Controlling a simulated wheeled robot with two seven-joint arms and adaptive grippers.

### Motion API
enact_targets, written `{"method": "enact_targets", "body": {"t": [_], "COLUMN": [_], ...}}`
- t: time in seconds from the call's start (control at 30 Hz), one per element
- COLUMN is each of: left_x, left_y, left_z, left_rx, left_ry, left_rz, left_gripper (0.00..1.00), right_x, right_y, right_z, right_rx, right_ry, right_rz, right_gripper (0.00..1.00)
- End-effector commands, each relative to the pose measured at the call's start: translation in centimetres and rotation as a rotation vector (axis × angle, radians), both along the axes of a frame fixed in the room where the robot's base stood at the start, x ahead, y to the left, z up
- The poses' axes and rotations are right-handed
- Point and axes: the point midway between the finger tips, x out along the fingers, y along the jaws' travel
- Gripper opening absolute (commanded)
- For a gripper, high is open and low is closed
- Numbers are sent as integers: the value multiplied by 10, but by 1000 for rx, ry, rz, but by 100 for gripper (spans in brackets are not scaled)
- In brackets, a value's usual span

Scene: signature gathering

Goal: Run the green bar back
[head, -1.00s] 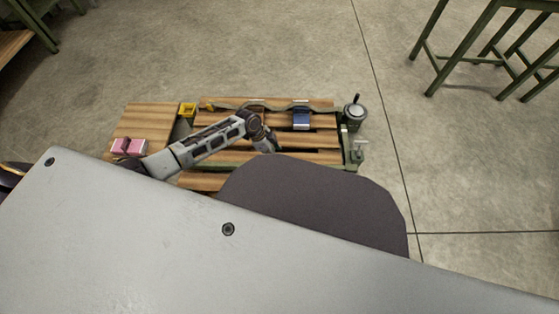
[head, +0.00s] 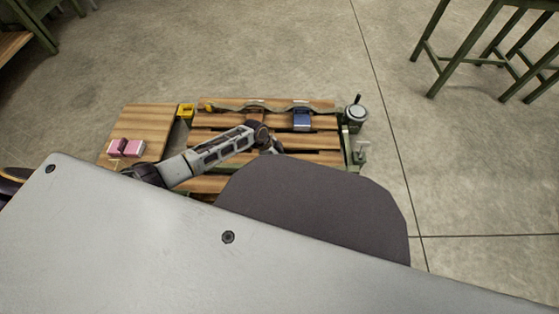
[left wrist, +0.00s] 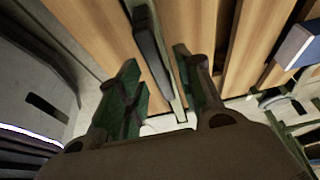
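A long green bar (left wrist: 161,62) with a dark side runs over wooden slats in the left wrist view. My left gripper (left wrist: 162,88) has its two green-padded fingers apart, one on each side of the bar's near end. A gap shows between the left finger and the bar; whether the right finger touches it I cannot tell. In the head view my left arm reaches over the slatted wooden bench (head: 215,138), and its gripper is hidden behind my dark grey body part. I cannot single out this bar in the head view. My right gripper is not in view.
A blue block (head: 302,119) sits on the slats and also shows in the left wrist view (left wrist: 297,45). Pink blocks (head: 133,148) lie on the left board. A yellow box (head: 185,110) and a round cranked part (head: 355,113) flank the bench. Green-framed stools (head: 470,50) stand at back right.

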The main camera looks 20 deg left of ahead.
Motion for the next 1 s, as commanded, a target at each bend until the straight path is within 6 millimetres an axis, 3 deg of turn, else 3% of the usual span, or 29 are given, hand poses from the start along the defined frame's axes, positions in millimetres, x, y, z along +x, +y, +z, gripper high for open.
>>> {"method": "enact_targets", "body": {"t": [0.17, 0.47, 1.0], "left_x": [0, 0, -8], "left_y": [0, 0, -2], "left_z": [0, 0, 1], "left_rx": [0, 0, 0], "left_ry": [0, 0, 3], "left_rz": [0, 0, 0], "left_gripper": [36, 0, 0], "right_x": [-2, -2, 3], "right_y": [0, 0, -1], "right_z": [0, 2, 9], "right_rx": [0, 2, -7], "right_ry": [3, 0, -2], "right_rz": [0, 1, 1], "right_gripper": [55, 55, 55]}}
